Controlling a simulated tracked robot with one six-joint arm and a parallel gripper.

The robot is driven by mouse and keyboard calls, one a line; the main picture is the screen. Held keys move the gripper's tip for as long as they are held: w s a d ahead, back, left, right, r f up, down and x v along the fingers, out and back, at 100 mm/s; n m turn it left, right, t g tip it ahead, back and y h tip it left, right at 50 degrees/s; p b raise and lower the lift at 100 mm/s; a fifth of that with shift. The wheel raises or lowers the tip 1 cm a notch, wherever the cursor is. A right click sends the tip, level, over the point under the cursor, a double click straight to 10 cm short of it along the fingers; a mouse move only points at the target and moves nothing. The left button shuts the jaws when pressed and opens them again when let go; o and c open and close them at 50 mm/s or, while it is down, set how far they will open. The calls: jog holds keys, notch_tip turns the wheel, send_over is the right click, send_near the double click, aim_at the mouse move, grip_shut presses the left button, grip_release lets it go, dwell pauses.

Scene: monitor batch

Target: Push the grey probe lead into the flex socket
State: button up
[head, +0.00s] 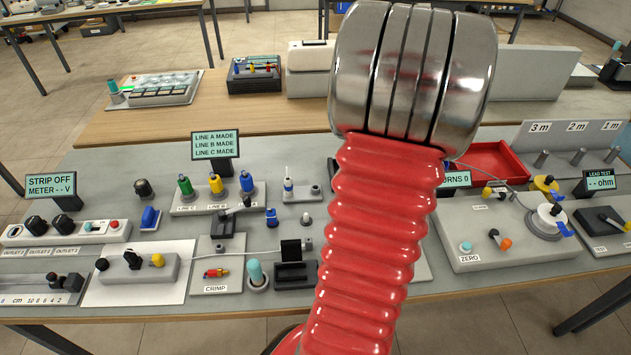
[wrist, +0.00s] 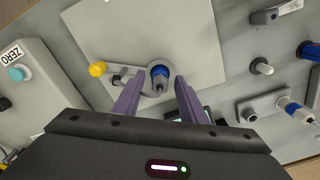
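In the wrist view my gripper (wrist: 160,79) is open, with its two purple fingers spread. A blue-collared connector with a pale grey-white end (wrist: 160,76) is between the fingertips, with gaps visible on both sides. It stands at a round base on a light grey plate (wrist: 125,30). A short grey cable-like piece curls by its foot. I cannot tell whether this connector is the grey probe lead, the flex socket, or the two together. In the head view my red arm hides this plate and the gripper.
On the plate, a yellow knob (wrist: 97,69) and a small lever stand left of the connector. The ZERO box (wrist: 30,75) is further left. A white peg (wrist: 262,66) and a block with a blue-ringed plug (wrist: 265,104) stand right. The head view shows a red tray (head: 492,158).

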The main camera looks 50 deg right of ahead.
jog(key=shift+r, duration=0.1)
notch_tip(320, 180, up, 14)
jog(key=shift+f, duration=0.25)
dwell(0.5)
